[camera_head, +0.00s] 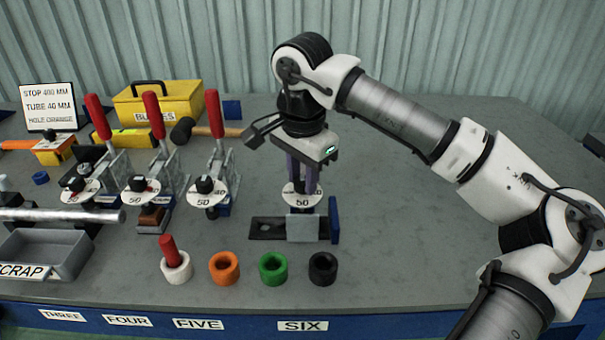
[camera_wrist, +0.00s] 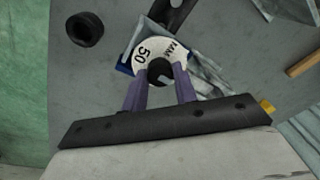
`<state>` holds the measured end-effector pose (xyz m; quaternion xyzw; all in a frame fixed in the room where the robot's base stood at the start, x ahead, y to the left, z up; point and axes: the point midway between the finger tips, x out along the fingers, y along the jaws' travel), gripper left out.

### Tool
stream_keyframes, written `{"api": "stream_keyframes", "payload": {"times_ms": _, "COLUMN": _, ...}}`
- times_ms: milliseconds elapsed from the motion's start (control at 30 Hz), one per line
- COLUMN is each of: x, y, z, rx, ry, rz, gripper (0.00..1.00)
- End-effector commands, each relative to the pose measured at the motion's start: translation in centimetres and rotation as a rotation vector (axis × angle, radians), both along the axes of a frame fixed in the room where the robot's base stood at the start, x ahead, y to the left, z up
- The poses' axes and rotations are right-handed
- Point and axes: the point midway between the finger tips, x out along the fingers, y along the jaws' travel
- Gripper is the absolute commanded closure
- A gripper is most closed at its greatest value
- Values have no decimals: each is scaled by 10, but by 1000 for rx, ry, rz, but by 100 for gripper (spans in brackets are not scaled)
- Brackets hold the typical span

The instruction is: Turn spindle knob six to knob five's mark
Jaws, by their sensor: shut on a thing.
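Knob six sits on a white dial (camera_head: 302,202) behind the SIX label (camera_head: 302,325). My gripper (camera_head: 302,190) points straight down with its purple fingers around this knob, shut on it. The knob's pointer is hidden by the fingers. Knob five (camera_head: 205,184) is a black knob on a similar white dial to the left, marked "50". Its pointer is too small to read.
Red-handled clamps (camera_head: 216,115) stand left of my gripper. Orange (camera_head: 224,268), green (camera_head: 273,268) and black (camera_head: 323,268) rings lie in front, beside a white ring (camera_head: 175,268) holding a red peg. A grey scrap tray (camera_head: 40,254) is at left. The bench (camera_head: 430,240) is clear at right.

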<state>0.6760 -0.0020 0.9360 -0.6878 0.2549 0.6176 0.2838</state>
Motion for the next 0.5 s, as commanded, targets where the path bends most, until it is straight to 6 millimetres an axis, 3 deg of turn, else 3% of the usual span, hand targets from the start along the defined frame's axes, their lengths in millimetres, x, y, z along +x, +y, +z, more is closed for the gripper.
{"api": "stream_keyframes", "payload": {"times_ms": 467, "x": 0, "y": 0, "z": 1, "rx": 1, "ry": -2, "rz": 14, "gripper": 94}}
{"api": "stream_keyframes", "payload": {"times_ms": 500, "x": 0, "y": 0, "z": 1, "rx": 1, "ry": -2, "rz": 14, "gripper": 68}}
